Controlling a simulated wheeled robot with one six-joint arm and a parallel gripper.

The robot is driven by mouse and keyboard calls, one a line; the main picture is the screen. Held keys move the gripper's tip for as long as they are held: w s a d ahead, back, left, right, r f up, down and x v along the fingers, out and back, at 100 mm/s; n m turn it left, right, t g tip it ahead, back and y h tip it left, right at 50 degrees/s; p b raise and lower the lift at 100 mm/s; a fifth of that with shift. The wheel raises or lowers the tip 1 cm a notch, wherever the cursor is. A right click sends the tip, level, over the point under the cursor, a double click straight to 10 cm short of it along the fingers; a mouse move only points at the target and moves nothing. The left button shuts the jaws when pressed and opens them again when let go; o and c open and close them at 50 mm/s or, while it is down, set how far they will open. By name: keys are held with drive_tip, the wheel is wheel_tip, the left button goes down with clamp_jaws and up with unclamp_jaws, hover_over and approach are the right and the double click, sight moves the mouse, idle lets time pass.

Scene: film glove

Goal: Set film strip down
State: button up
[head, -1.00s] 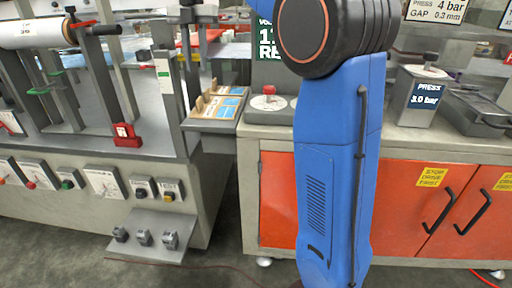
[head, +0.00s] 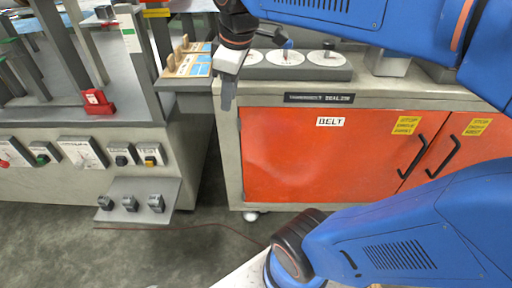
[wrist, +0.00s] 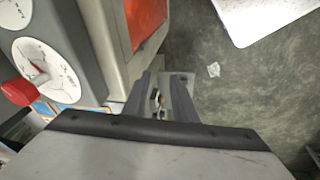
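My gripper (head: 228,98) points down beside the left front corner of the orange-doored cabinet, near the counter edge. In the wrist view my gripper (wrist: 166,90) shows two dark fingers with a narrow gap, and the foot pedals far below show through it. I see nothing held between the fingers. I cannot pick out a film strip in either view. A small pale scrap (wrist: 213,69) lies on the floor in the wrist view; I cannot tell what it is.
The cabinet (head: 310,160) has a counter with round dials (head: 285,58). A shelf with blue-and-white cards (head: 188,66) juts out left of the gripper. A grey machine with a red clamp (head: 97,100) and a pedal plate (head: 135,203) stands left. The floor gap between them is open.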

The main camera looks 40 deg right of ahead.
drive_tip(key=s+d+f+m+t, duration=0.1)
drive_tip(key=s+f+m, duration=0.7)
drive_tip(key=f, duration=0.3)
drive_tip(key=shift+s+d+f+m+t, duration=0.15)
drive_tip(key=shift+s+f+m+t, duration=0.2)
drive_tip(key=shift+s, duration=0.45)
drive_tip(key=shift+d, duration=0.1)
